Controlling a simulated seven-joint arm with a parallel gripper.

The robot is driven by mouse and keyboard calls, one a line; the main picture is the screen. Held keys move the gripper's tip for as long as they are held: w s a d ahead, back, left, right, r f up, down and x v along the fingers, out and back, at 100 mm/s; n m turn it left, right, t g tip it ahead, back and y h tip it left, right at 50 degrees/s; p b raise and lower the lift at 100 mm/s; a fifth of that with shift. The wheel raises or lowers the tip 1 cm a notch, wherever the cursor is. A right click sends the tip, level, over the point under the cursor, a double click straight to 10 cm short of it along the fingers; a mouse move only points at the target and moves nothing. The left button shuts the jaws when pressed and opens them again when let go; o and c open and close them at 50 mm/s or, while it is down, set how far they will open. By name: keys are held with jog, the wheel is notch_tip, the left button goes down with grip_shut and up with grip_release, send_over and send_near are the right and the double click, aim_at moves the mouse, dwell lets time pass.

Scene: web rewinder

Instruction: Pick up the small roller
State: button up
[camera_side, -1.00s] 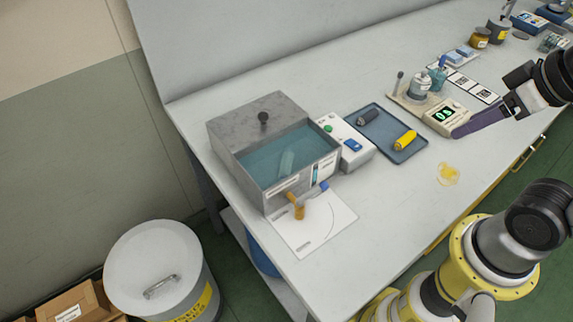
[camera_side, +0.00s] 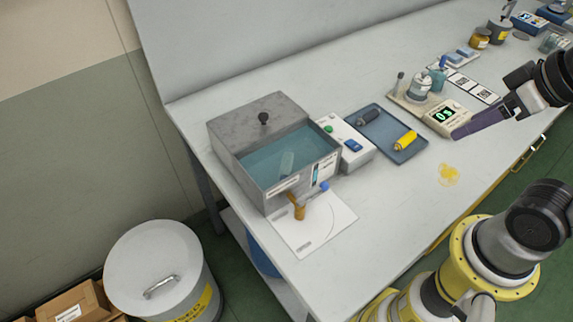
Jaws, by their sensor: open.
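Two short cylinders that look like rollers lie in the blue-grey tray (camera_side: 381,125). One is dark grey (camera_side: 368,117) in the upper left part of the tray; the other is yellow (camera_side: 405,140) in the lower right part. I cannot tell which of them is the small roller. My gripper (camera_side: 458,134), with purple fingers, is at the right, above the table. It is open and appears to hold nothing. It is to the right of the tray, apart from both cylinders, and overlaps the scale in the picture.
A grey tank (camera_side: 240,148) with an orange tap (camera_side: 298,208) stands left of the tray, beside a white control box (camera_side: 345,142). A scale with a green display (camera_side: 444,113) and bottles (camera_side: 420,86) stand at the upper right. A yellow spill (camera_side: 449,174) marks the table near the tray.

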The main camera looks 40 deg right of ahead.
jog(key=w+a+r+m, duration=0.1)
jog(key=w+r+m, duration=0.6)
jog(key=m+g, duration=0.2)
jog(key=g, duration=0.4)
send_over(286, 162)
jog(key=f, duration=2.3)
jog(key=shift+a+f, duration=0.2)
jog(key=shift+a, duration=0.05)
jog(key=shift+d+f, duration=0.15)
jog(key=shift+f, duration=1.5)
jog(key=shift+d+f, duration=0.1)
jog(key=shift+f, duration=1.55)
